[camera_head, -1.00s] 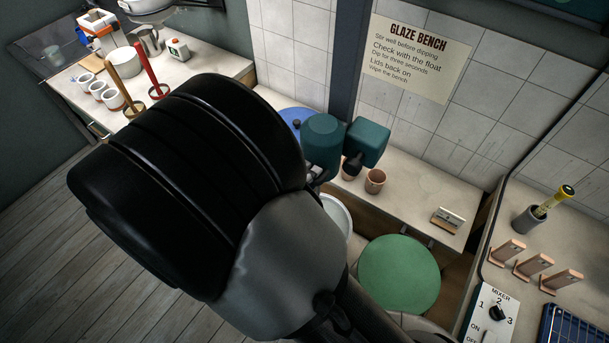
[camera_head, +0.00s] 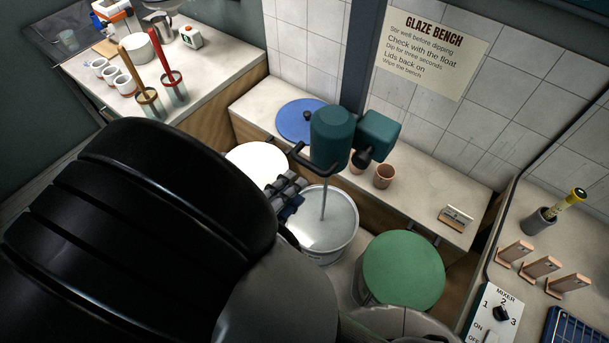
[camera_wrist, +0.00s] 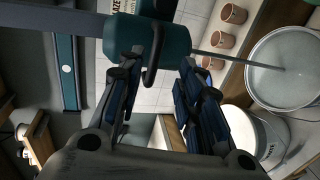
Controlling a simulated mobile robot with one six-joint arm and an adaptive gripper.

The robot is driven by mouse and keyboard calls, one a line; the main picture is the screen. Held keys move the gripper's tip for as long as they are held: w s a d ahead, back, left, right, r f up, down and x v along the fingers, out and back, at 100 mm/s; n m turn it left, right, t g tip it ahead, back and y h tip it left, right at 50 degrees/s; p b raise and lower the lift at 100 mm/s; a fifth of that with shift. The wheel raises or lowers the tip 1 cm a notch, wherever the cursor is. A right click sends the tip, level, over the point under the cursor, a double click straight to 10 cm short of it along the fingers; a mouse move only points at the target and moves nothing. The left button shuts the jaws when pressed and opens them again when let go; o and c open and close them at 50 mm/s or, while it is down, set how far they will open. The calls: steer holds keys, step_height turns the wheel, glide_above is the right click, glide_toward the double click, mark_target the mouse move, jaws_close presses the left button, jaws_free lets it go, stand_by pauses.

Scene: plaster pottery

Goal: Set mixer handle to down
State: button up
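The mixer (camera_head: 332,138) is a teal motor head on a dark post, with a thin shaft reaching down into a bucket of pale liquid (camera_head: 322,228). Its dark bar handle (camera_head: 290,152) sticks out to the left of the head. In the wrist view the mixer head (camera_wrist: 180,42) is at the top, and the handle (camera_wrist: 150,75) hangs in front of the fingers. My gripper (camera_head: 290,188) is just below the handle, above the bucket's rim. In the wrist view my gripper (camera_wrist: 160,68) has its fingers apart, with nothing held. Whether a finger touches the handle cannot be told.
A green-lidded bucket (camera_head: 403,270) and a white round top (camera_head: 256,166) flank the open bucket. A blue lid (camera_head: 302,121) and clay cups (camera_head: 384,177) sit on the shelf behind. A mixer control panel (camera_head: 496,318) is at the lower right.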

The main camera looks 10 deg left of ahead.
steer(key=shift+v, duration=1.65)
